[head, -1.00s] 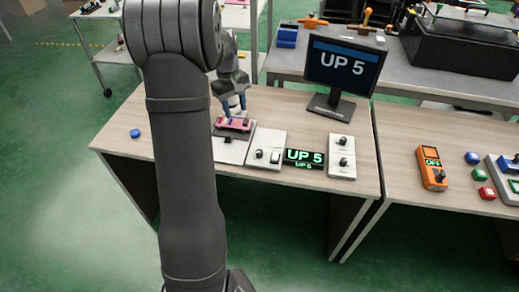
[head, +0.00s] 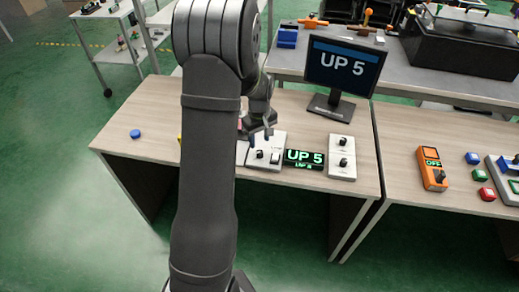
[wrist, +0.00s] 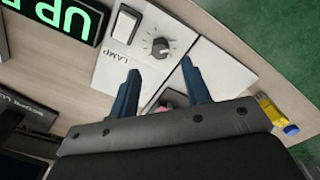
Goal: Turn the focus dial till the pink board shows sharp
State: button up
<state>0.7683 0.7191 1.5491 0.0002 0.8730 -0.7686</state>
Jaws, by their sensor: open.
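The pink board (wrist: 172,98) is mostly hidden, by my fingers in the wrist view and by my arm in the head view. My gripper (wrist: 160,68) is open and empty, its blue fingers pointing at a black dial (wrist: 160,48) with tick marks on a white panel (wrist: 188,42). The dial lies just beyond the fingertips, roughly between them; contact cannot be told. The panel also bears a white rocker switch (wrist: 125,25) and the word LAMP. In the head view my gripper (head: 262,135) is above this dial (head: 259,154). The monitor (head: 343,68) reads a crisp "UP 5".
A green-lettered display (head: 304,158) reading "UP 5" stands right of the panel. Beyond it is a white two-knob panel (head: 342,172). A blue button (head: 135,133) lies at the table's left. A yellow and blue item (wrist: 278,112) lies beside the plates. An orange meter (head: 433,168) is farther right.

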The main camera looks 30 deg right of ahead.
aim_at(259, 151)
notch_tip(259, 151, down, 6)
jog(key=shift+c, duration=0.4)
grip_shut()
